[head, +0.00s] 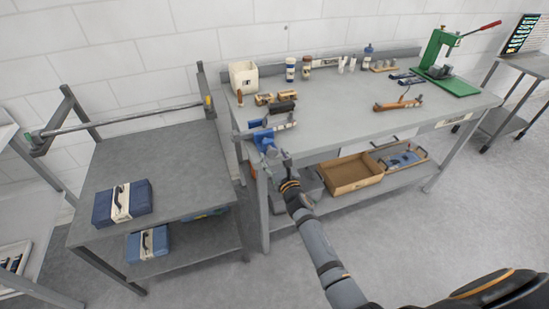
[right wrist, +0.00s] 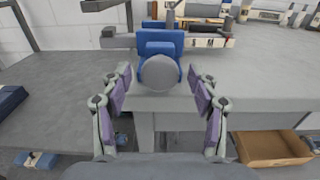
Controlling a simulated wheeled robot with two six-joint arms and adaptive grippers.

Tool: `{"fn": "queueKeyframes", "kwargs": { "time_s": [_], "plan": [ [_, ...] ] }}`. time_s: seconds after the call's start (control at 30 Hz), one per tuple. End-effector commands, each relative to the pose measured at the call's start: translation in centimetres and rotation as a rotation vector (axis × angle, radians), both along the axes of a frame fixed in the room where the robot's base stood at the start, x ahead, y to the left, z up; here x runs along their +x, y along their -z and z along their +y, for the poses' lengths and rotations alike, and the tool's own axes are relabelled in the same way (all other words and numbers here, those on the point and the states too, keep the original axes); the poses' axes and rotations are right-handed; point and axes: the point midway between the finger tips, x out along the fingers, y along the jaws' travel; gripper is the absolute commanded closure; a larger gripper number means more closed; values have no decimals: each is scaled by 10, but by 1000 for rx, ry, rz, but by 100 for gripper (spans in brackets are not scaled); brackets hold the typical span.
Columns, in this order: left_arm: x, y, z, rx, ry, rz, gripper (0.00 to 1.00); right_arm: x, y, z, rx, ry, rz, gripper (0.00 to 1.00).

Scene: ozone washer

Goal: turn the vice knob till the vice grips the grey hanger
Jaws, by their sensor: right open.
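The blue vice (head: 265,139) is mounted at the left front corner of the workbench. In the right wrist view the vice (right wrist: 160,46) is straight ahead, with its round grey knob (right wrist: 159,74) facing me. A grey bar, apparently the hanger (right wrist: 119,43), lies across the vice behind the front blue jaw; I cannot tell whether the jaws touch it. My right gripper (head: 287,160) is just in front of the vice. In the wrist view its purple-padded fingers (right wrist: 159,82) are open, one on each side of the knob, with visible gaps. My left gripper is not in view.
The workbench (head: 340,115) holds bottles, tools and a green press (head: 437,60). A cardboard box (head: 350,173) sits on its lower shelf. A grey cart (head: 185,165) with blue cases (head: 122,203) stands close to the left of the bench.

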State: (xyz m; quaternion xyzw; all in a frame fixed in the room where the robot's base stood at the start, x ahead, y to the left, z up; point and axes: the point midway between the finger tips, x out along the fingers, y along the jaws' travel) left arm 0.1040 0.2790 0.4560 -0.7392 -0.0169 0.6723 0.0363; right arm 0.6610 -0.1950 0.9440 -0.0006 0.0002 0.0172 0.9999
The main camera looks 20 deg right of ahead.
Motion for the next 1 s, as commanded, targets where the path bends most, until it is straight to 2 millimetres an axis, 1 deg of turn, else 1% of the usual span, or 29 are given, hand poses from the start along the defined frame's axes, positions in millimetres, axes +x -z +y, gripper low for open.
{"fn": "queueKeyframes", "kwargs": {
  "time_s": [0.1,0.13,0.5,0.77,1.0],
  "plan": [
    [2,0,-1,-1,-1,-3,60,0,0,0,0,0,0,39],
    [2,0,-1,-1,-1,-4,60,0,0,0,0,0,0,40],
    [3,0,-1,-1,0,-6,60,0,0,0,1,0,0,90],
    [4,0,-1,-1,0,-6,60,0,0,0,27,0,1,91],
    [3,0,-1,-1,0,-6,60,0,0,-1,151,0,5,91]
  ]
}}
